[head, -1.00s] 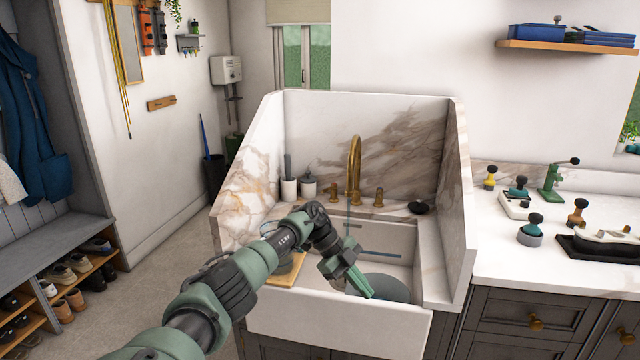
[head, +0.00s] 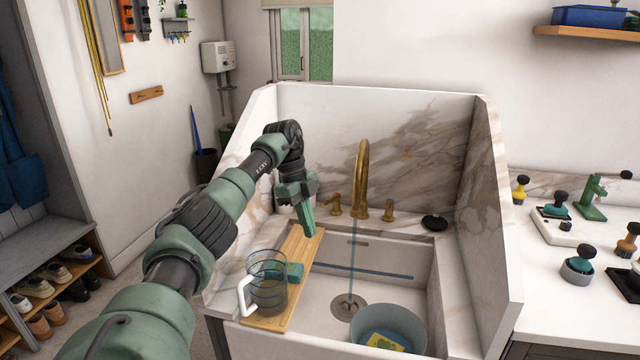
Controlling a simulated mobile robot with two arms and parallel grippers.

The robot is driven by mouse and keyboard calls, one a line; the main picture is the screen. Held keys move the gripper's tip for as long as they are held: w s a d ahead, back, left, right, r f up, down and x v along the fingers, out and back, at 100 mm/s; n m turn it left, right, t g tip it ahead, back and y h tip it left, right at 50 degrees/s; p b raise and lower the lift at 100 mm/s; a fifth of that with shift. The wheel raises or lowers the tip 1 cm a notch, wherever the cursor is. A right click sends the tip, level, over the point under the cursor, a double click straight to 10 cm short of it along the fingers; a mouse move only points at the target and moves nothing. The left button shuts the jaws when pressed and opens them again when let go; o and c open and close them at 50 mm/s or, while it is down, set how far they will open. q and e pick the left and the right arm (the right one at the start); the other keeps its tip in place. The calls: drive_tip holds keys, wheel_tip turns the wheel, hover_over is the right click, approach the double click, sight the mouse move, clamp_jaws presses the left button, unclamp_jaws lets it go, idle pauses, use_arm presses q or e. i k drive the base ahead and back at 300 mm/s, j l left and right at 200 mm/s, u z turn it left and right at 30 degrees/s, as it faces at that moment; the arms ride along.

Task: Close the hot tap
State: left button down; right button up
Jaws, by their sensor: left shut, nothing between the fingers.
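The brass tap spout (head: 361,170) rises at the back of the sink, and a thin stream of water runs from it to the drain. One brass handle (head: 335,204) stands left of the spout and another brass handle (head: 389,210) stands to its right. No hot or cold marking can be read on them. My left gripper (head: 309,222) is shut and empty, pointing down over the wooden board, just left of the left handle and apart from it. My right gripper is not in view.
A wooden board (head: 301,253) lies across the sink's left side, bearing a glass jug (head: 268,290) and a teal block (head: 294,271). A round basin (head: 398,322) stands in the sink (head: 330,284). A black dish (head: 434,222) sits right of the tap. High marble walls enclose the sink.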

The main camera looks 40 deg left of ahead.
sight(336, 196)
drive_tip(key=i+j, duration=0.45)
drive_tip(key=j, duration=0.15)
drive_tip(key=i+j, duration=0.45)
drive_tip(key=j, duration=0.15)
